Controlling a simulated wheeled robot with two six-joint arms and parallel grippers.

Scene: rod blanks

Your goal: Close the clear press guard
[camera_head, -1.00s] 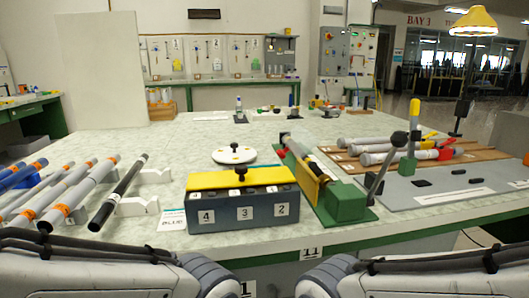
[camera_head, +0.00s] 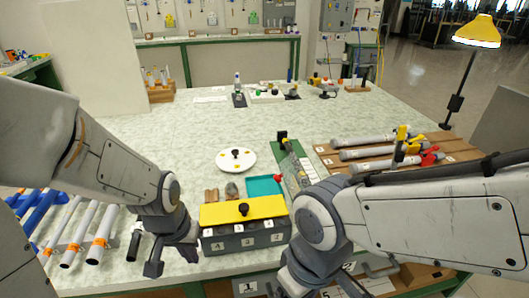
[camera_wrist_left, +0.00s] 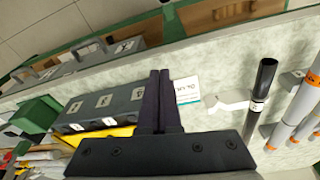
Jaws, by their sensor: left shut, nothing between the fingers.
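The green-based press (camera_head: 286,150) stands right of the numbered box in the head view. My right arm covers its near part and handle. I cannot make out the clear guard or whether it is open. A green block (camera_wrist_left: 36,114) beyond the numbered box in the left wrist view looks like part of the press. My left gripper (camera_head: 152,269) is shut and empty, left of the numbered box and above the table's front edge; its fingers (camera_wrist_left: 160,100) also show together in the left wrist view. My right gripper (camera_head: 297,282) is low by the front edge, its fingers unclear.
The numbered grey box (camera_head: 245,239) with a yellow lid (camera_head: 219,213) lies between my arms. A white disc (camera_head: 236,160) and teal tray (camera_head: 263,184) lie behind it. Rods lie at left; a wooden rack (camera_head: 440,152) is at right.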

